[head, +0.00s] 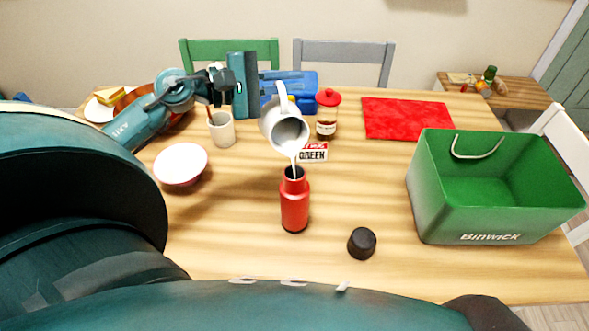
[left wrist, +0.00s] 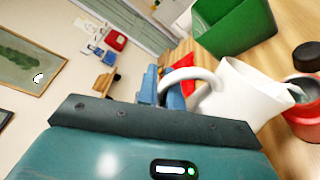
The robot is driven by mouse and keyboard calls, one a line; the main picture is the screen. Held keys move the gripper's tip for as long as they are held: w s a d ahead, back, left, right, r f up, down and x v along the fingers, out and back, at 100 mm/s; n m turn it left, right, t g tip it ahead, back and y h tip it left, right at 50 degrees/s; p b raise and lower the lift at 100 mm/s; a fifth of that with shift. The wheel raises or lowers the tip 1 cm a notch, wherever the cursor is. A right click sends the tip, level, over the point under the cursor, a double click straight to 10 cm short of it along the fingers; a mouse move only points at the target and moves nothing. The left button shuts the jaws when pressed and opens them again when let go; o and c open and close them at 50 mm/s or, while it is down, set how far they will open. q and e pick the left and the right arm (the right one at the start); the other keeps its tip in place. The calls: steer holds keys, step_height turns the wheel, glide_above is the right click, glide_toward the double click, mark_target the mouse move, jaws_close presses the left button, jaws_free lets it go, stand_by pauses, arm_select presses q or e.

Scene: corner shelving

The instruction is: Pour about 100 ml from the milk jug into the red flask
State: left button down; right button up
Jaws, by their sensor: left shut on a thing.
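The white milk jug (head: 283,127) is held in the air, tilted with its mouth toward me, above the red flask (head: 294,207). A thin white stream runs from its lip into the open neck of the flask. The flask stands upright on the table. My left gripper (head: 266,92) is shut on the jug's handle side; the exact finger contact is hard to see. The left wrist view shows the tilted jug (left wrist: 238,95) and part of the flask (left wrist: 305,122) at the right edge. The milk level inside the flask is hidden. My right gripper is not in view.
A black cap (head: 362,243) lies right of the flask. A green box (head: 440,205) stands at the right. A red cloth (head: 405,117), a red-lidded jar (head: 327,115), a sign (head: 313,152), a cup (head: 222,130) and a bowl (head: 181,164) surround the area.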

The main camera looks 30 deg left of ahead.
mark_target(274, 97)
arm_select(q)
steer(key=shift+s+d+r+m, duration=0.15)
steer(key=shift+r+m, duration=0.1)
steer(key=shift+m, duration=0.05)
stand_by(0.9)
